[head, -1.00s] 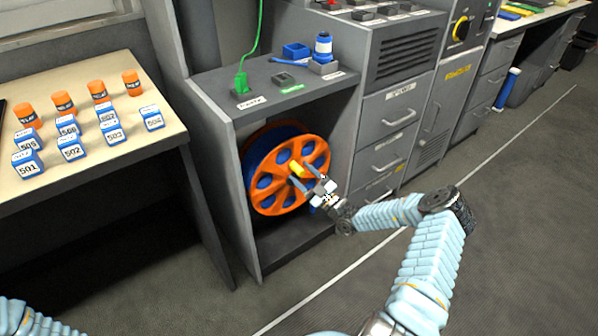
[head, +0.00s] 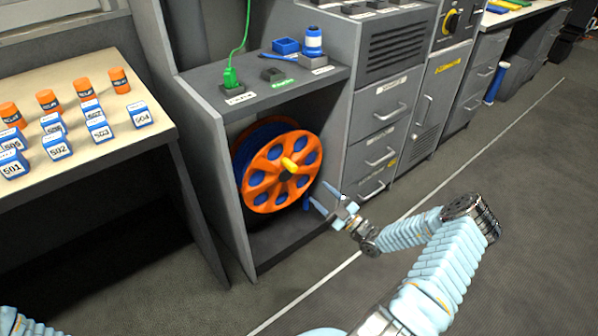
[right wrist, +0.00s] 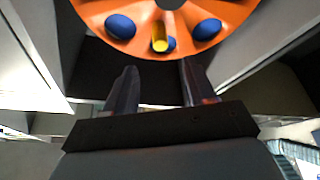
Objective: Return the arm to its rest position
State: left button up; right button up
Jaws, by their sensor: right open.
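My right gripper (head: 326,199) is open and empty in the head view, in front of and to the lower right of the orange cable reel (head: 262,182). Its two fingers also show apart in the right wrist view (right wrist: 158,88), with nothing between them. The reel stands in the open grey cabinet bay, with a yellow crank handle (head: 289,165) on its face. The handle also shows in the right wrist view (right wrist: 160,38), beyond the fingertips. My right arm reaches in from the lower right. Only a bit of my left arm shows at the lower left; its gripper is out of view.
A table (head: 140,155) at left bears numbered blue boxes and orange cylinders. Drawers (head: 382,130) stand right of the bay. The floor (head: 480,270) at right is clear.

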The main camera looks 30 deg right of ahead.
jog(key=s+a+f+n+g+y, duration=0.25)
jog(key=a+n+g, duration=0.25)
jog(key=a+n, duration=0.3)
jog(key=s+a+f+n+g+y, duration=0.25)
jog(key=a+n+g, duration=0.4)
jog(key=a, duration=0.35)
jog(key=s+a+f+n+g+y, duration=0.2)
jog(key=a+f+n+g+y, duration=0.15)
jog(key=a+n, duration=0.5)
jog(key=s+a+f+m+g+h, duration=0.2)
jog(key=s+m+h, duration=0.3)
jog(key=m, duration=1.2)
jog(key=s+a+f+m+g+h, duration=0.2)
jog(key=s+m, duration=0.5)
jog(key=m, duration=1)
jog(key=a+g+h, duration=0.1)
jog(key=a+h, duration=0.1)
jog(key=h, duration=0.1)
jog(key=shift+a+f+m, duration=0.2)
jog(key=shift+a+m, duration=0.1)
jog(key=shift+m, duration=0.1)
